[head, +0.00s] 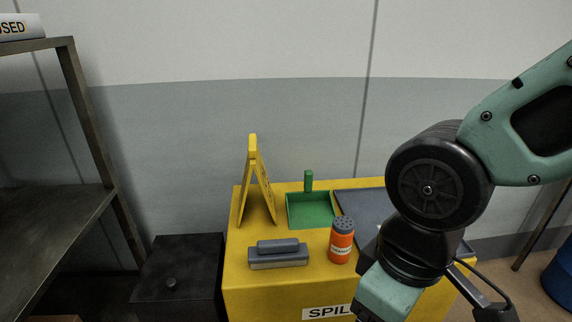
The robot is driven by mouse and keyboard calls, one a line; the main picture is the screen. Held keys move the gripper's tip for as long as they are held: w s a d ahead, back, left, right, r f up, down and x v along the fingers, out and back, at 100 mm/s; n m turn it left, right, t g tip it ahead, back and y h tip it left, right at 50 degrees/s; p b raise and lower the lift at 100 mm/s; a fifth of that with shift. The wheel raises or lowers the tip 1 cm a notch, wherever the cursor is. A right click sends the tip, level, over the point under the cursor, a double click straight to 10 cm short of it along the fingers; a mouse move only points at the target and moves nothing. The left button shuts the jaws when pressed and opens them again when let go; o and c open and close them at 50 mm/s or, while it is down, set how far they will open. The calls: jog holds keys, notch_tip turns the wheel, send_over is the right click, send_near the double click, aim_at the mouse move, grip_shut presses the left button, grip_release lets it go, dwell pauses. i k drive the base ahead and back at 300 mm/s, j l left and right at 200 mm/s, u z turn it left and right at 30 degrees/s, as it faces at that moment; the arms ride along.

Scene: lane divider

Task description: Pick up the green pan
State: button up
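The green pan (310,211) is a shallow square dustpan with an upright green handle (308,181) at its back. It lies on the yellow cart top (290,284), toward the back and middle. An orange shaker bottle stands in front of its right corner. My arm comes in from the right, and my gripper is partly seen at the bottom right, with a dark finger part (493,311) at the frame's edge. It is to the right and front of the pan, apart from it. The fingertips are cut off, so its opening cannot be seen.
A yellow folding sign (255,185) stands left of the pan. A grey block with a handle (278,254) lies in front, near the orange bottle (341,241). A dark grey tray (357,204) is right of the pan. A black box (182,272) and metal shelf (60,220) stand left.

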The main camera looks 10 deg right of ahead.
aim_at(309, 209)
jog(key=i+j+z, duration=0.2)
jog(key=j+z, duration=0.55)
jog(key=j, duration=0.3)
jog(key=i+j+z, duration=0.1)
jog(key=j+z, duration=0.3)
jog(key=j, duration=0.25)
